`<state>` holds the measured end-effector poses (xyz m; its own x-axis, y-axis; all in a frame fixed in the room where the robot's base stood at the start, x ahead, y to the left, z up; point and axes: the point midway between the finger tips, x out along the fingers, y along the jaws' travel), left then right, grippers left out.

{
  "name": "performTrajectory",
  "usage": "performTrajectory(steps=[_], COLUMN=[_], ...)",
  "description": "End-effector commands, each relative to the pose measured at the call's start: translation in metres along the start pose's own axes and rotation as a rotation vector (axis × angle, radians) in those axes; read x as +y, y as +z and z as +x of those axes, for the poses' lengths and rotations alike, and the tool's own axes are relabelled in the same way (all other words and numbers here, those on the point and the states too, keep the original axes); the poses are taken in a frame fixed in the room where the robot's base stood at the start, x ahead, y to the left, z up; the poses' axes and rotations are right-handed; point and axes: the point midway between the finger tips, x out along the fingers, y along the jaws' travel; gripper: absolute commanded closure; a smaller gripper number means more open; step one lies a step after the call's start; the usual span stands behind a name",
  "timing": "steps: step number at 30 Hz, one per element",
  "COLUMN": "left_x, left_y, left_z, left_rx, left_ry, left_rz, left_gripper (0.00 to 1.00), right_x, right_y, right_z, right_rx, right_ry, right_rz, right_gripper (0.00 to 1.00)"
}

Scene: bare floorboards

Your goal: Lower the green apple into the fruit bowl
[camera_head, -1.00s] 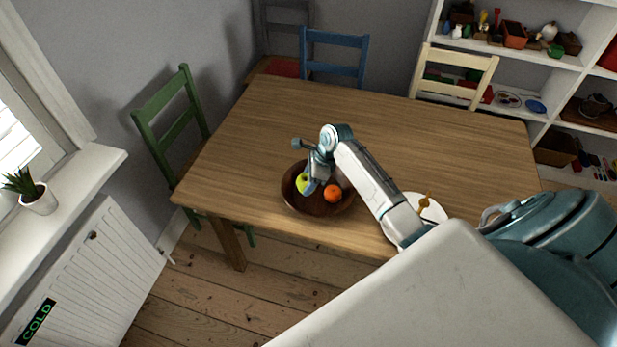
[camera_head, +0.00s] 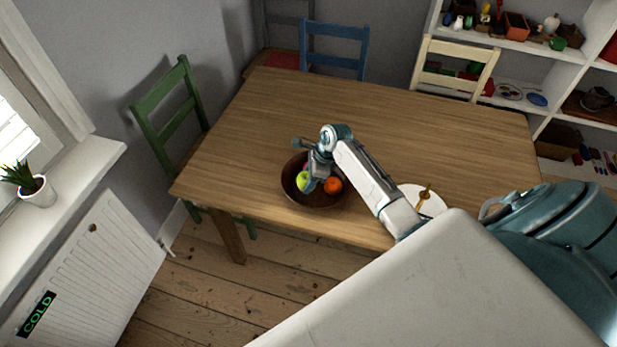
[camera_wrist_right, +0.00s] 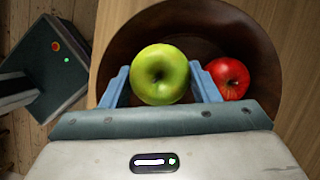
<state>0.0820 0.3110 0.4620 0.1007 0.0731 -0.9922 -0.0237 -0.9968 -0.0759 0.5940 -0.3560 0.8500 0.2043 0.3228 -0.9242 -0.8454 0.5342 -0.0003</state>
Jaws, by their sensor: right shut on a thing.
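The green apple (camera_head: 303,181) is held between the fingers of my right gripper (camera_head: 311,184), inside the rim of the dark wooden fruit bowl (camera_head: 309,202). In the right wrist view the green apple (camera_wrist_right: 160,74) sits between the two blue fingers, and my right gripper (camera_wrist_right: 162,84) is shut on it. I cannot tell whether the apple touches the bowl's bottom. A red apple (camera_wrist_right: 228,78) lies in the bowl (camera_wrist_right: 257,45) to the right of the green one. My left gripper is not in view.
The bowl stands near the front edge of the wooden table (camera_head: 400,118). Green (camera_head: 170,128), blue (camera_head: 335,48) and cream (camera_head: 455,70) chairs surround the table. The table's back half is clear.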

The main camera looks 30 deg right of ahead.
Motion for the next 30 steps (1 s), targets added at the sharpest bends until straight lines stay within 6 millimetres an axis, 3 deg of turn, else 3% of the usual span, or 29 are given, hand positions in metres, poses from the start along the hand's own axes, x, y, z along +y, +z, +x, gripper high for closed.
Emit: performTrajectory(steps=[30], left_x=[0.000], left_y=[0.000], left_z=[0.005], left_rx=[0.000], left_ry=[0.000], left_rz=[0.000], left_gripper=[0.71], right_x=[0.000], right_y=[-0.005], right_z=[0.013], right_rx=[0.000], right_ry=[0.000], right_rz=[0.001], right_gripper=[0.69])
